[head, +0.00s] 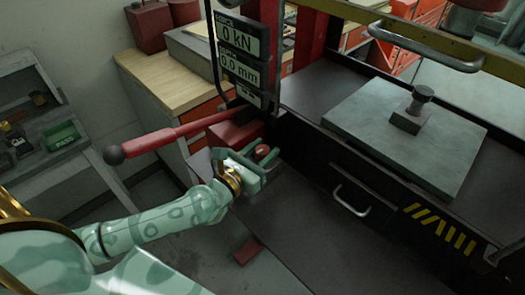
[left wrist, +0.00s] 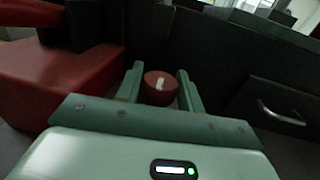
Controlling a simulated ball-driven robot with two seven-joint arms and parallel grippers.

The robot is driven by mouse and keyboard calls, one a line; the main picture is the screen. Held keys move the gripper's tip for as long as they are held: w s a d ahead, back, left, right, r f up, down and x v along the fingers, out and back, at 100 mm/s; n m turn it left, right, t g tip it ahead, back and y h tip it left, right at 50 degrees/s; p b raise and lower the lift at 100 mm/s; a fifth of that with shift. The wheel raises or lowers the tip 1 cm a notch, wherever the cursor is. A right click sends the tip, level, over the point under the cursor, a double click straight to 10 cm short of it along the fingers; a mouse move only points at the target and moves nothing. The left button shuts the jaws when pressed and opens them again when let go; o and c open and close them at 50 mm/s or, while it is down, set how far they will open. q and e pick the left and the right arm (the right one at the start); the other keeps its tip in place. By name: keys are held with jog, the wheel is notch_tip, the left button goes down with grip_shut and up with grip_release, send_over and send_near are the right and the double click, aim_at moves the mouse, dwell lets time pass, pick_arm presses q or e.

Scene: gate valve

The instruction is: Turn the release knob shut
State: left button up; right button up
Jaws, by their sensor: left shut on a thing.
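The release knob (left wrist: 161,88) is a small round red knob with a white mark on its face. In the left wrist view it sits between the two fingers of my left gripper (left wrist: 161,92). In the head view the knob (head: 262,151) shows at the tips of my left gripper (head: 264,158), beside the red pump block. My left gripper is shut on the knob. The knob's shaft is hidden. My right gripper is not in view.
A red pump lever (head: 180,133) with a black ball end reaches left above my left forearm. The red pump block (head: 236,134) is close beside the gripper. A black bench with a metal handle (head: 350,201) and a grey plate (head: 405,135) lie to the right.

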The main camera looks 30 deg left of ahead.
pick_arm(q)
jog(key=o, duration=1)
jog(key=shift+c, duration=0.2)
jog(key=s+a+b, duration=0.2)
jog(key=s+a, duration=0.1)
jog(key=s, duration=1.3)
jog(key=shift+b, duration=0.4)
jog(key=shift+a, duration=0.1)
